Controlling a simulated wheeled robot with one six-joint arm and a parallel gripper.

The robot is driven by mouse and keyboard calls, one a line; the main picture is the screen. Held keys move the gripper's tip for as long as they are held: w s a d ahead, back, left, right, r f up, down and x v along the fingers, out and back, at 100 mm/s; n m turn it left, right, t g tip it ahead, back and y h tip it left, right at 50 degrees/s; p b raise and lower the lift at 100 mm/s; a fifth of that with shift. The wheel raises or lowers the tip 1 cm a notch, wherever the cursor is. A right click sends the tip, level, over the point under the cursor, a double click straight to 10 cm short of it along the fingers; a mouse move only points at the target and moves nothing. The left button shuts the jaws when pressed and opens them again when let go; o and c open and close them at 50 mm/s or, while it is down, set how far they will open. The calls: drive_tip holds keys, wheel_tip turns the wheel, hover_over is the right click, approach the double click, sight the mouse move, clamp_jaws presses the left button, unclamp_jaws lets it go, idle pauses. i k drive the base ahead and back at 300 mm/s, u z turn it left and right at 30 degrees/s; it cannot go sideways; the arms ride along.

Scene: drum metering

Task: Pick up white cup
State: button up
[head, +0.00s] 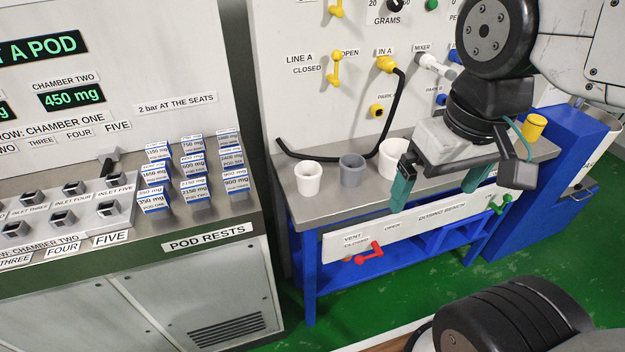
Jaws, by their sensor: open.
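A small white cup (308,179) stands upright near the left end of the steel dosing bench top. A larger white cup or container (392,157) stands further right, partly hidden behind my gripper's left finger. My gripper (441,188) points down with its two teal fingers spread wide and nothing seen between them. It appears over the bench's front edge, right of both white vessels. I cannot tell its exact height or whether it touches anything.
A grey cup (352,171) stands between the white vessels. A black hose (391,115) hangs from the IN A port and lies behind the cups. A yellow cup (535,127) is at the right. A pod counter (190,215) stands left, across a gap.

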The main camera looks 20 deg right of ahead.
sight(307, 173)
drive_tip(key=z, duration=3.4)
drive_tip(key=k, duration=1.7)
drive_tip(key=u, duration=1.75)
